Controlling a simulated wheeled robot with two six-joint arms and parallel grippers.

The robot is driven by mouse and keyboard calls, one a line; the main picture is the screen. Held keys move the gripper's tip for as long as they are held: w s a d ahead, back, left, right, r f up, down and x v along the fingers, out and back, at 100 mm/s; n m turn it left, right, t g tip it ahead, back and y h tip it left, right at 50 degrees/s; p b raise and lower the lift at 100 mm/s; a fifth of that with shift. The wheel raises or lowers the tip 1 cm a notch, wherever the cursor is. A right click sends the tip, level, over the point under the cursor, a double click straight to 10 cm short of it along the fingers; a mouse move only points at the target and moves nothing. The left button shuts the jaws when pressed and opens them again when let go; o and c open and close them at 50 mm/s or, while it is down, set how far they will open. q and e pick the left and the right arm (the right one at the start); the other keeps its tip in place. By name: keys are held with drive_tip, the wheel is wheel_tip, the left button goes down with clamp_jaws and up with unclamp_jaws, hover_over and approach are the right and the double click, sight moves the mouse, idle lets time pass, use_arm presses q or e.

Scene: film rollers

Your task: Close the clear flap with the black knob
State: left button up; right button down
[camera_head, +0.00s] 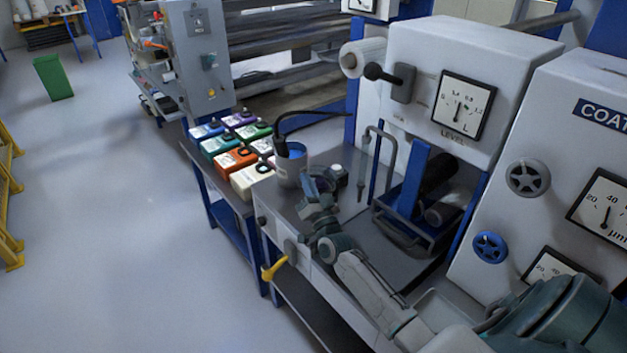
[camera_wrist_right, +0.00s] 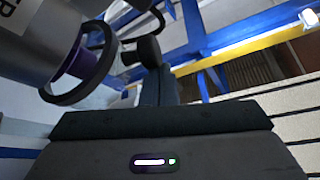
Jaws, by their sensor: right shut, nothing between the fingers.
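I cannot make out a clear flap for certain in either view. A black knob (camera_head: 375,72) on a short lever sticks out of a grey box on the white machine marked LEVEL. Below that machine's gauge is an open bay with dark rollers (camera_head: 440,190) and a blue frame. My right gripper (camera_head: 330,178) is beside a metal pot (camera_head: 287,170) on the bench, low and left of the bay, away from the knob. In the wrist view my right fingers (camera_wrist_right: 155,70) are together and empty. My left gripper is not in view.
Several coloured ink containers (camera_head: 235,155) stand on a side table left of the pot. A bent metal pipe (camera_head: 385,165) rises between the gripper and the bay. A blue handwheel (camera_head: 490,247) is on the COAT machine at right. A yellow lever (camera_head: 273,268) juts from the bench front.

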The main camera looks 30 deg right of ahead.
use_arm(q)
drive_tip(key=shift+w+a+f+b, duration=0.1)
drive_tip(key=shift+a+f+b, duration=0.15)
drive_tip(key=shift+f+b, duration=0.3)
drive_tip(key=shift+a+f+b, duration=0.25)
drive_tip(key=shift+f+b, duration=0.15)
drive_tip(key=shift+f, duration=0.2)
use_arm(e)
drive_tip(key=f, duration=0.1)
drive_tip(key=a+f, duration=0.1)
drive_tip(key=f, duration=0.1)
drive_tip(key=shift+s+a+f, duration=0.1)
drive_tip(key=shift+a+f, duration=0.05)
drive_tip(key=shift+a, duration=0.05)
drive_tip(key=shift+f, duration=0.15)
